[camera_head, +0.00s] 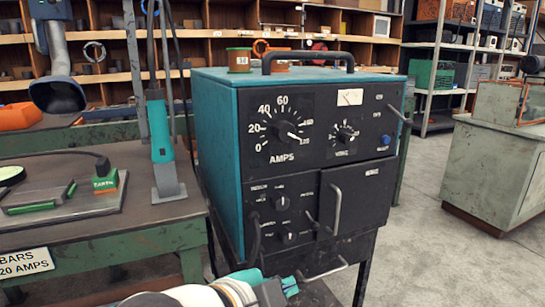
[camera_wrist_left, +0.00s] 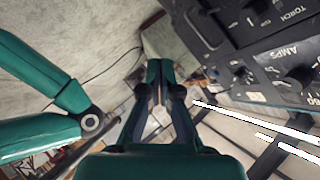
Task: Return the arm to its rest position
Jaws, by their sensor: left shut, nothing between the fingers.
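My left arm comes in at the bottom of the head view. Its gripper (camera_head: 287,287) shows in part there, low in front of the welding machine (camera_head: 222,150), a teal box with a black dial panel. In the left wrist view, the left gripper (camera_wrist_left: 160,72) has its teal fingers together with nothing between them. The machine's black panel (camera_wrist_left: 250,60) is upper right of the fingers there, apart from them. My right gripper is in neither view.
A green workbench (camera_head: 150,234) on the left holds a green earth block (camera_head: 105,181) and a teal-handled tool (camera_head: 160,130). A fume hood (camera_head: 57,95) hangs upper left. A grey-green cabinet (camera_head: 495,175) stands right. Concrete floor (camera_head: 430,255) is clear between machine and cabinet.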

